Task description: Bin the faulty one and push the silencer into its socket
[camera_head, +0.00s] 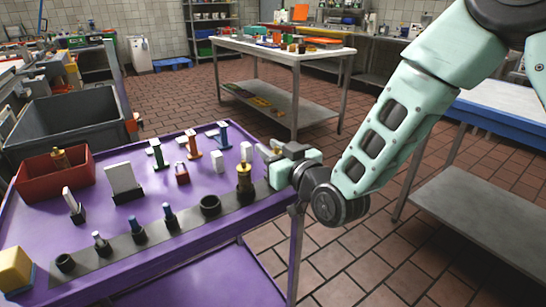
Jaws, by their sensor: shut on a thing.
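A brass silencer (244,182) stands upright at the right end of a dark socket rail (186,228). My gripper (260,165) reaches in from the right and is shut on the silencer; the fingertips are small here. The socket under the silencer is hidden, and I cannot tell how deep it sits. A second brass piece (60,159) stands in the red bin (42,186) at the left of the purple table.
A white block (121,178), toggle clamps (192,143) and a yellow block (15,268) stand on the purple table (110,282). A grey tub (68,118) is behind.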

